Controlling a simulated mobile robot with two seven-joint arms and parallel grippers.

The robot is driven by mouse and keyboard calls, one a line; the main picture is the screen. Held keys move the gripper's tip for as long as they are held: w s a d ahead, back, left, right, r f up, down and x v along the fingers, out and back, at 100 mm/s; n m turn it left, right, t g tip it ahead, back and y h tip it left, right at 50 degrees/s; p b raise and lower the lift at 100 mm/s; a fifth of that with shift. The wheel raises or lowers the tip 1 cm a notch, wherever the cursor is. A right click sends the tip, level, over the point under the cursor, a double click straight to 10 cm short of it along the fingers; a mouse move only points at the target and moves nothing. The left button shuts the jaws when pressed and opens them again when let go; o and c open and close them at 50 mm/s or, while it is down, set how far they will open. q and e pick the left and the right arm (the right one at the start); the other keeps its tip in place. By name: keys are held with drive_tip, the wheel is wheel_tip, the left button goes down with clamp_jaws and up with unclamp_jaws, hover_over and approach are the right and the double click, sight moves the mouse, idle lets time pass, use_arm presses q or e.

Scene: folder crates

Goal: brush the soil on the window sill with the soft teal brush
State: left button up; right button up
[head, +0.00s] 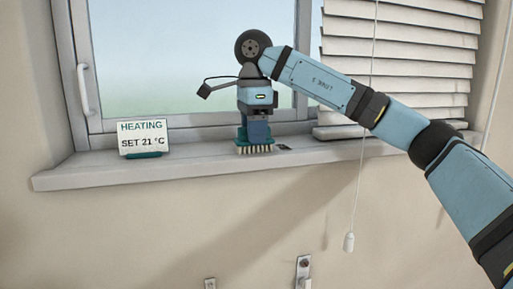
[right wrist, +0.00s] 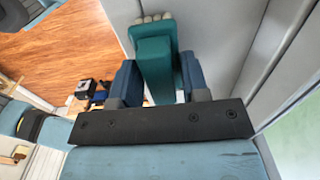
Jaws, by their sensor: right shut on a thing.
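The teal brush (head: 243,141) is upright with its pale bristles down at the window sill (head: 90,174); I cannot tell for certain whether they touch it. My right gripper (head: 257,130) is above the sill, shut on the brush's teal handle. In the right wrist view the brush (right wrist: 156,62) sits between the two blue fingers, with its bristle tips at the top edge. A small dark patch of soil (head: 284,147) lies on the sill just right of the bristles. My left gripper is not in view.
A "HEATING SET 21 °C" card (head: 142,136) stands in a teal base on the sill, left of the brush. The window (head: 180,60) is behind. Blinds (head: 400,50) hang at right, with a pull cord (head: 349,241) in front of the sill.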

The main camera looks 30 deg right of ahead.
drive_tip(key=shift+s+d, duration=0.2)
drive_tip(key=shift+d, duration=0.45)
drive_tip(key=shift+s+d, duration=0.2)
drive_tip(key=shift+d, duration=0.55)
drive_tip(key=shift+s+d, duration=0.15)
drive_tip(key=shift+d, duration=0.55)
drive_tip(key=shift+s+d, duration=0.2)
drive_tip(key=shift+d, duration=0.55)
drive_tip(key=shift+a+r, duration=0.1)
drive_tip(key=shift+w+r, duration=0.1)
drive_tip(key=shift+r, duration=0.55)
drive_tip(key=shift+d+f, duration=0.2)
drive_tip(key=shift+d, duration=0.25)
drive_tip(key=shift+s, duration=0.2)
